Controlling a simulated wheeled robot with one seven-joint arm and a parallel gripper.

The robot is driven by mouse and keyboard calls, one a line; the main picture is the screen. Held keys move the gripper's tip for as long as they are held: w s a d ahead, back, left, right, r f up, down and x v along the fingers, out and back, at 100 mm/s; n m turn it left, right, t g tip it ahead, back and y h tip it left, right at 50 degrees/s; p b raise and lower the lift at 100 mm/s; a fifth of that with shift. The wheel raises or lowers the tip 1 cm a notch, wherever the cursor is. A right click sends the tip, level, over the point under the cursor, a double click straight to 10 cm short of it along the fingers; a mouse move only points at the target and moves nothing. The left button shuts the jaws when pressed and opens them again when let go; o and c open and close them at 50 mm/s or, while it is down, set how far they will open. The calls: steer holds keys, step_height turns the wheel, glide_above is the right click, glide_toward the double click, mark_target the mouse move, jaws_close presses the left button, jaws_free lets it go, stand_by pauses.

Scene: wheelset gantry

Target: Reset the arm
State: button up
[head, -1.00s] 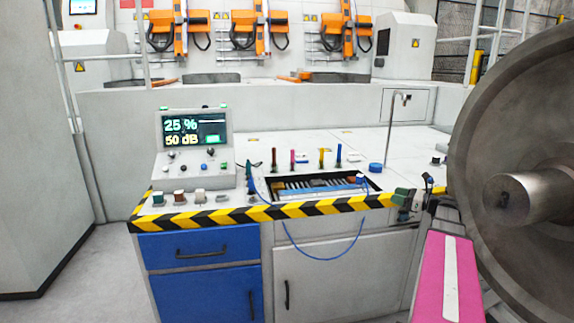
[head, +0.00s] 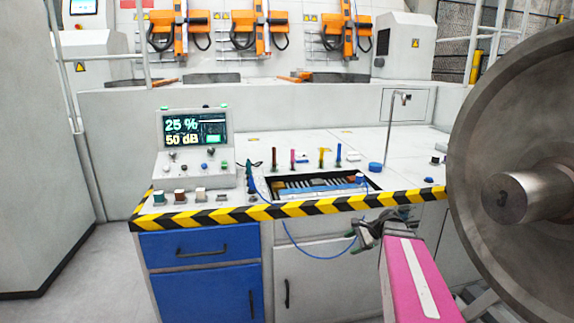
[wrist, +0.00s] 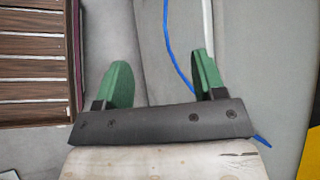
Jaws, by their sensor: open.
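My gripper (head: 360,232) hangs in front of the grey cabinet, just below the striped front edge of the bench. My pink arm link reaches up to it from below. In the wrist view, the two green fingers of my gripper (wrist: 164,78) stand wide apart. Nothing is held between them. A blue cable (head: 318,258) loops down from the bench front and passes close to my gripper. In the wrist view the cable (wrist: 177,58) runs behind the fingers; I cannot tell if it touches them.
The bench's striped edge (head: 220,217) lies close above my gripper. A large steel wheel (head: 500,120) with an axle stub stands close on the right. A recessed tray (head: 372,187), coloured probes and a display console (head: 195,128) are on the bench. Blue drawers (head: 198,250) are lower left.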

steer(key=s+a+f+n+g+h, duration=0.1)
steer(key=s+a+f+n+h, duration=0.2)
steer(key=s+n, duration=0.3)
steer(key=s+a+f+n+g+h, duration=0.1)
steer(key=s+a+f+n+h, duration=0.2)
steer(key=s+f+n+h, duration=0.2)
steer(key=shift+s+a+f+n+g+h, duration=0.2)
steer(key=shift+s+n+g+h, duration=0.25)
steer(key=shift+n, duration=0.95)
stand_by(1.6)
